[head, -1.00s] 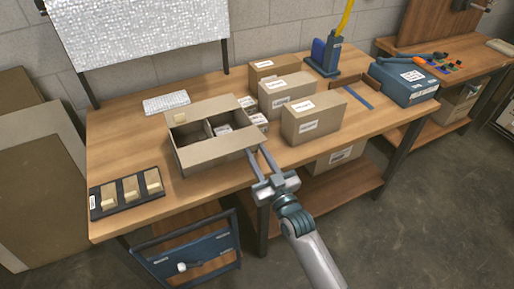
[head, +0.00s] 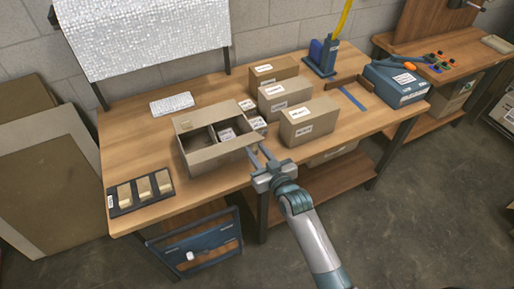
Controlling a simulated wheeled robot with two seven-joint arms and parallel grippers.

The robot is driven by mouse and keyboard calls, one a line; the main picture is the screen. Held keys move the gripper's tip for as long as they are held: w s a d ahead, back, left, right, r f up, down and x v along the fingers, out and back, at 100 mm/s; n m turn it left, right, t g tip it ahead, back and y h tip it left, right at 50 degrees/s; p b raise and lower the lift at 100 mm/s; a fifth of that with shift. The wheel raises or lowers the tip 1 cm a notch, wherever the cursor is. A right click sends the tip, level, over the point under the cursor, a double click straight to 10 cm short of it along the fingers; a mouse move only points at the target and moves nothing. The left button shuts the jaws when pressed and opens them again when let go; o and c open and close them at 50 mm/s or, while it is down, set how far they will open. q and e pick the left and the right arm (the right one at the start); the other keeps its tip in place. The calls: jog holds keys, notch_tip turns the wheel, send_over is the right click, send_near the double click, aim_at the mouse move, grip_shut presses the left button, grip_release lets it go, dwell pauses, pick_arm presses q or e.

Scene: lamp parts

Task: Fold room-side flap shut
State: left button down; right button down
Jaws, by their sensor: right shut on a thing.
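An open cardboard box (head: 187,150) stands on the workbench, with small white-labelled packs inside (head: 226,134). Its far flap (head: 215,114) stands out at the back and bears a tan label. The room-side flap (head: 218,156) runs along the near edge, tilted and not lying over the opening. My right gripper (head: 259,152) is at the right end of this flap, its fingers pointing away from me, shut on the flap's corner. The exact contact is too small to see. My left gripper is not in view.
Several closed cartons (head: 308,122) stand just right of the box. A blue case (head: 396,85) is at the right end. Bare wood lies left of the box.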

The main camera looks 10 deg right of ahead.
jog(key=shift+r, duration=0.25)
dwell(0.3)
jog(key=c, duration=1.4)
grip_release()
jog(key=shift+s+d, duration=0.2)
jog(key=shift+s, duration=0.5)
jog(key=b+v, duration=0.5)
jog(key=v, duration=1)
jog(key=shift+s+d+r, duration=0.15)
jog(key=shift+s+r, duration=0.15)
jog(key=shift+r, duration=0.2)
